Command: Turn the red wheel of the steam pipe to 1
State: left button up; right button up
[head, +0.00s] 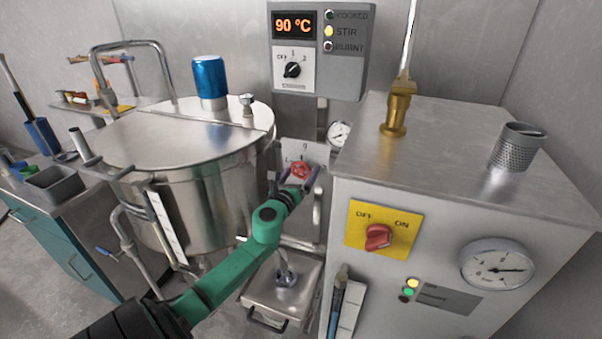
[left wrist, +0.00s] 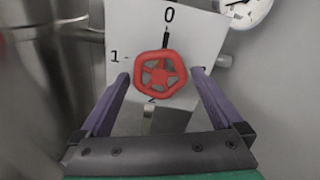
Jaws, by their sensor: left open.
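The red wheel (head: 301,170) sits on a pale dial plate (head: 318,152) between the steel kettle and the grey cabinet. In the left wrist view the red wheel (left wrist: 161,74) is a five-sided handwheel in front of the plate (left wrist: 197,35). The plate is marked 0 at the top, 1 at the left and a partly hidden 2 below. A black mark lies under the 0, just above the wheel. My left gripper (left wrist: 160,78) is open, with one purple finger on each side of the wheel and gaps visible. It reaches the wheel in the head view (head: 299,180). My right gripper is not in view.
The steel kettle (head: 200,190) stands left of the wheel and the grey cabinet (head: 445,130) right of it. A pressure gauge (head: 340,133) is just above the plate. A control box (head: 318,50) reading 90 °C hangs higher. Pipes run around the plate.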

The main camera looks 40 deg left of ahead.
pick_arm(q)
jog(key=shift+w+a, duration=0.1)
jog(key=shift+w, duration=0.2)
jog(key=c, duration=1.3)
jog(key=shift+n, duration=0.4)
jog(key=n, duration=0.3)
jog(key=shift+n, duration=0.3)
jog(key=n, duration=0.4)
jog(key=shift+d+r+n, duration=0.2)
jog(key=shift+d+n, duration=0.05)
jog(key=shift+n, duration=0.05)
jog(key=n, duration=0.4)
jog(key=shift+r, duration=0.15)
jog(key=n, duration=0.4)
jog(key=shift+r+n, duration=0.1)
jog(key=shift+n, duration=0.2)
jog(key=shift+p, duration=0.3)
